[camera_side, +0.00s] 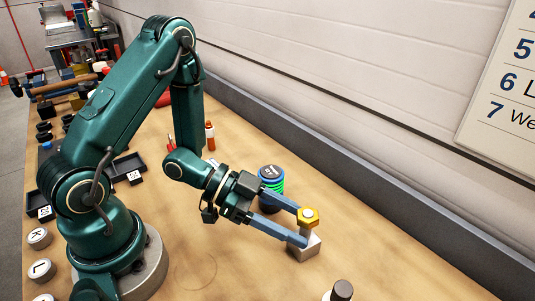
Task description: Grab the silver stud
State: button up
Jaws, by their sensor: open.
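A silver post (306,231), which appears to be the stud, stands upright on a small grey block (309,249) at the lower centre right. A gold hex nut (308,216) with a pale centre sits at its top. My gripper (300,225) is open, with its two long blue-grey fingers reaching right toward the post. One fingertip is by the nut and the other is low by the block. I cannot tell whether either touches. Part of the post and block is hidden by the fingers.
A dark-topped cylinder with blue and green rings (271,186) stands just behind my gripper. A dark-capped silver piece (341,291) is cut off at the bottom edge. An orange bottle (210,136) stands further back. The bench right of the block is clear, up to a grey wall ledge (400,203).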

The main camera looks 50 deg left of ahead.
aim_at(321, 241)
jog(key=shift+x, duration=2.65)
jog(key=shift+w, duration=0.1)
grip_shut()
jog(key=shift+r, duration=0.1)
